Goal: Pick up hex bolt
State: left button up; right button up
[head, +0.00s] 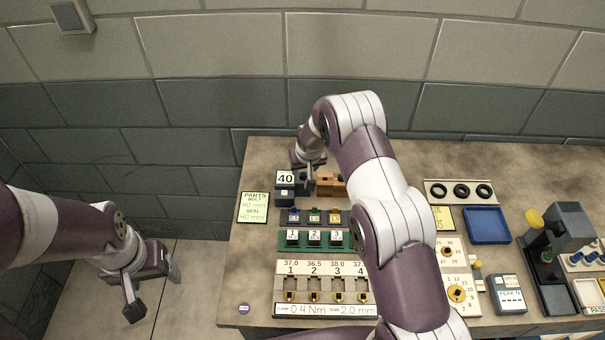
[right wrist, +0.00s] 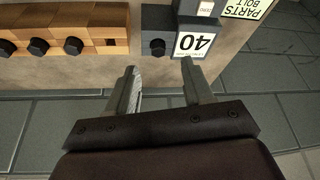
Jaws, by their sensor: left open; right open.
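In the right wrist view, a black hex bolt head (right wrist: 157,47) sits in a dark grey block (right wrist: 155,18) beside a white "40" label (right wrist: 194,43). More black hex bolt heads (right wrist: 73,45) show in a row in a wooden block (right wrist: 90,15) to the left, which also has one square dark hole. My right gripper (right wrist: 159,70) is open and empty, its fingertips just short of the grey block and on either side of the bolt head's line. In the head view, my right gripper (head: 308,178) is by the "40" block, partly hidden. My left gripper (head: 154,291) is open and empty, off the table's left side.
A green "PARTS BOLT" card (head: 253,207) lies left of the blocks. Nearer stand a green rack (head: 286,247) of numbered blocks and a numbered panel (head: 298,268). A blue tray (head: 487,225) and a grey machine (head: 569,226) are to the right. My right arm covers the table's middle.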

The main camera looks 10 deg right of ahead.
aim_at(303, 174)
jog(key=p+x, duration=0.2)
jog(key=x, duration=0.1)
jog(key=shift+a+f+p, duration=0.1)
jog(key=shift+f+p, duration=0.2)
jog(key=shift+d+f, duration=0.2)
jog(key=shift+f, duration=0.15)
jog(key=shift+d+f, duration=0.15)
jog(key=shift+f, duration=0.05)
jog(key=shift+w, duration=0.15)
jog(key=shift+f, duration=0.1)
jog(key=shift+c, duration=0.3)
jog(key=shift+a, duration=0.25)
grip_shut()
jog(key=shift+d, duration=0.1)
